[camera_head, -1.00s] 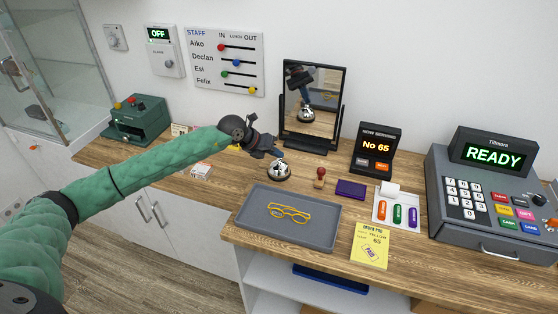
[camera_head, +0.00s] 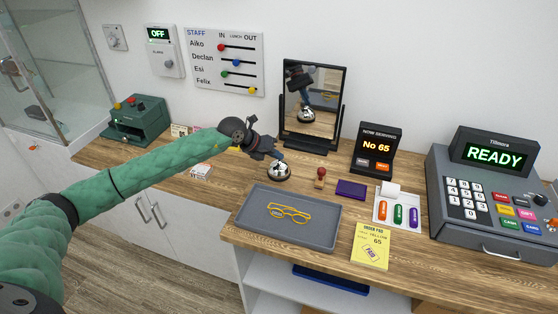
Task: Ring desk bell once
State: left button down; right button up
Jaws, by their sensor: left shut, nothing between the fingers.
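The silver desk bell (camera_head: 279,172) stands on the wooden counter, behind the grey tray and in front of the mirror. My left gripper (camera_head: 279,156) is shut and empty, its fingertips just above the top of the bell. I cannot tell whether the tips touch the bell's button. The mirror (camera_head: 318,100) also shows the gripper over the bell. My right gripper is not in view.
A grey tray (camera_head: 248,228) with yellow glasses (camera_head: 289,213) lies in front of the bell. A red-handled stamp (camera_head: 320,177) and a purple pad (camera_head: 351,190) stand to the right. A ticket display (camera_head: 376,147) and a cash register (camera_head: 450,222) are farther right.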

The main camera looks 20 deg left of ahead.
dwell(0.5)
pick_arm(q)
jog(key=shift+r, duration=0.8)
jog(key=shift+r, duration=0.1)
notch_tip(320, 180, up, 5)
jog(key=shift+f+p, duration=0.1)
jog(key=shift+p, duration=0.7)
